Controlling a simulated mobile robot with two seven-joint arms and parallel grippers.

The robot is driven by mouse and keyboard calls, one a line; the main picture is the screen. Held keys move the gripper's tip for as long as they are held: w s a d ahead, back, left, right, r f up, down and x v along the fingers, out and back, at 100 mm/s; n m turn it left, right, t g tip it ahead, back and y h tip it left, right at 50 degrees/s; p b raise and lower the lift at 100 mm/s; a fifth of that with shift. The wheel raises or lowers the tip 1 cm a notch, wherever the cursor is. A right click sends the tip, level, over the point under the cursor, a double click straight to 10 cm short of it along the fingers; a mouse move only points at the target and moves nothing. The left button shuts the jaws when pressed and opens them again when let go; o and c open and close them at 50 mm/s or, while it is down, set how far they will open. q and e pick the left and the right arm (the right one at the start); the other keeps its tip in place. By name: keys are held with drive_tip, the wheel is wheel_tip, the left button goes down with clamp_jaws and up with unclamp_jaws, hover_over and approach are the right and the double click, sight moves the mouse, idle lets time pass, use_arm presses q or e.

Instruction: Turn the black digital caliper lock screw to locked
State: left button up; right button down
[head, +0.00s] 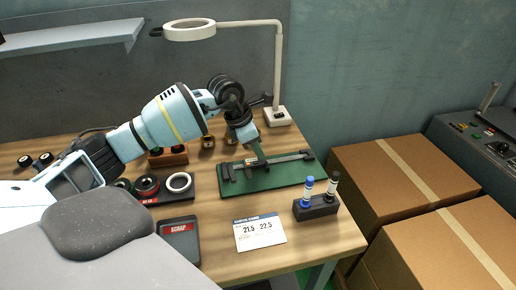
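The black digital caliper (290,158) lies on a green mat (288,178) on the wooden bench, its jaws toward the left and its beam running to the right. My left gripper (258,153) reaches in from the left and points down at the caliper's slider, just above or touching it; I cannot tell which. The finger gap is too small to make out. The lock screw is not distinguishable and may be hidden by the gripper. My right gripper is not in view.
A marker holder (316,208) stands at the mat's front right. A printed card (260,232) and a scrap tray (179,242) lie in front. A ring rack (166,193) is left of the mat. A lamp (278,115) stands behind. Cardboard boxes (400,180) fill the right.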

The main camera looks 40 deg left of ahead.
use_arm(q)
drive_tip(key=shift+w+d+f, duration=0.1)
drive_tip(key=shift+w+f, duration=0.05)
drive_tip(key=shift+f, duration=0.25)
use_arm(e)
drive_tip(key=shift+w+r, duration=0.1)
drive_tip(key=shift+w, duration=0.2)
use_arm(q)
drive_tip(key=shift+c, duration=0.4)
clamp_jaws()
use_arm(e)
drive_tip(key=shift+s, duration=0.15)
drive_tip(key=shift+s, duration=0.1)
